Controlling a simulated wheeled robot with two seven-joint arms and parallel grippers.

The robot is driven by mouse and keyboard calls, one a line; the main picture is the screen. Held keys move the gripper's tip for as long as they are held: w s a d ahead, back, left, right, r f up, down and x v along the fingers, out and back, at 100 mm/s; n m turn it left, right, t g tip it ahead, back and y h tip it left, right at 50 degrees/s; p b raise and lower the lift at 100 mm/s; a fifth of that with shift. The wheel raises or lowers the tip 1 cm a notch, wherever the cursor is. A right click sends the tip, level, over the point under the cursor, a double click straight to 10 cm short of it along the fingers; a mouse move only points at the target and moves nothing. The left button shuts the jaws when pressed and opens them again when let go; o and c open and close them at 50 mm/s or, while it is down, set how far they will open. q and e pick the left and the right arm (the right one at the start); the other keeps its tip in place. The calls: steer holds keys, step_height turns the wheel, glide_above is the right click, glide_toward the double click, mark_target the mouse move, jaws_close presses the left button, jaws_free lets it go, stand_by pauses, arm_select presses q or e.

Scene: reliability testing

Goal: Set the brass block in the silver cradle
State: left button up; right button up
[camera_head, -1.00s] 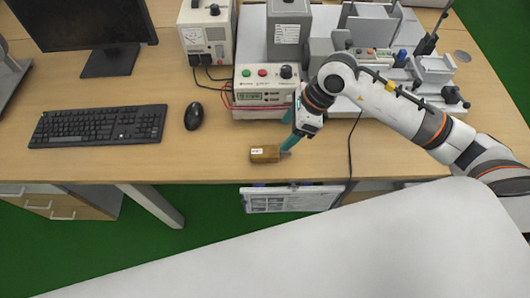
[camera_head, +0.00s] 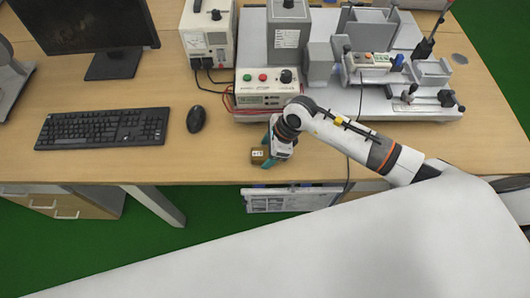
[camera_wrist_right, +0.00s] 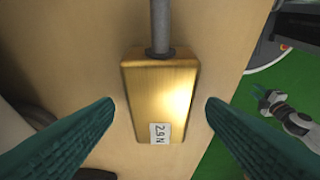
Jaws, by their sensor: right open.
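The brass block (camera_head: 258,156) lies on the wooden table close to its front edge, partly covered by my right gripper in the head view. In the right wrist view the block (camera_wrist_right: 160,90) shows a white label and a grey rod at its top end. My right gripper (camera_wrist_right: 160,108) is open, with its teal fingers on either side of the block and a gap at each side. A silver piece (camera_head: 432,72) on the equipment plate at the right may be the cradle; I cannot tell for sure. A small grey, teal-tipped shape (camera_wrist_right: 285,112), perhaps my left gripper, shows over the floor.
A control box (camera_head: 266,88) with buttons stands behind the block. The silver equipment plate (camera_head: 385,108) carries several fixtures and a lever. A mouse (camera_head: 196,119), a keyboard (camera_head: 103,128) and a monitor are at the left. A dark cable runs down to the front edge.

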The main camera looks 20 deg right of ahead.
steer(key=shift+a+f, duration=0.1)
steer(key=shift+f, duration=0.15)
steer(key=c, duration=1.4)
steer(key=shift+r, duration=0.1)
jaws_close()
steer(key=shift+w+r, duration=0.1)
